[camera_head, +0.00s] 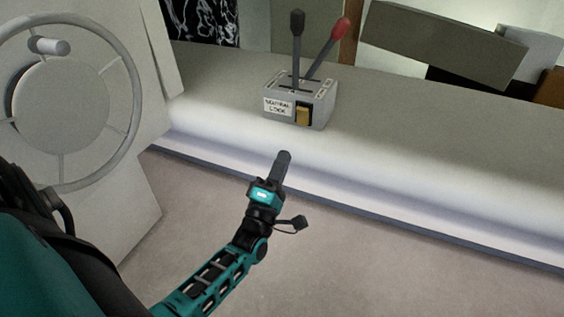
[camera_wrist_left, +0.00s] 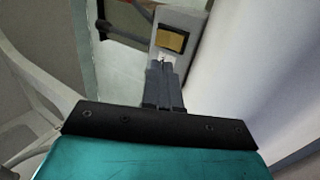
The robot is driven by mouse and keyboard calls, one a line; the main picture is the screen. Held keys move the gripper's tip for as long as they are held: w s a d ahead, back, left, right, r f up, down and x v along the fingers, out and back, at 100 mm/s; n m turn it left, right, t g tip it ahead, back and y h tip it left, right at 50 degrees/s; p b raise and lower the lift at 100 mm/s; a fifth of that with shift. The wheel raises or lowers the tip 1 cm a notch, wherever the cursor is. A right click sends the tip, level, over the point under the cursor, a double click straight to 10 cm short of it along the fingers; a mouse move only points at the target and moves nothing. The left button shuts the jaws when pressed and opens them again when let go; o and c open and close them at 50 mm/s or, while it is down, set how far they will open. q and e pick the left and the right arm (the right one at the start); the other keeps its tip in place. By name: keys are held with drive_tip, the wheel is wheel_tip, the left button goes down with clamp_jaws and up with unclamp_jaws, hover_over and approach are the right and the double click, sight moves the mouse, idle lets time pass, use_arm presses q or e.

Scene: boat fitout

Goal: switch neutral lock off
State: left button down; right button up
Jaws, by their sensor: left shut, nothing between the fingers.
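The neutral lock switch (camera_head: 303,115) is a yellow rocker on the front of a grey control box (camera_head: 318,106), beside a white label reading "NEUTRAL LOCK". The box sits on the white ledge and carries a black-knobbed lever (camera_head: 297,45) and a red-knobbed lever (camera_head: 330,48). My left gripper (camera_head: 284,155) is shut and empty, below and in front of the box, apart from it in the head view. In the left wrist view the yellow switch (camera_wrist_left: 173,41) shows just beyond the shut fingertips (camera_wrist_left: 163,66). My right gripper is not in view.
A steering wheel (camera_head: 136,100) with a knob stands at the left on a white console. The ledge (camera_head: 430,130) runs to the right, clear near the box. A grey-green panel (camera_head: 445,38) stands behind at the right. The floor in front is clear.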

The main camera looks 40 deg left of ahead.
sight(302, 112)
use_arm(q)
drive_tip(key=b+x, duration=0.1)
drive_tip(key=x, duration=0.9)
drive_tip(key=shift+w, duration=0.15)
drive_tip(key=shift+w+r, duration=0.2)
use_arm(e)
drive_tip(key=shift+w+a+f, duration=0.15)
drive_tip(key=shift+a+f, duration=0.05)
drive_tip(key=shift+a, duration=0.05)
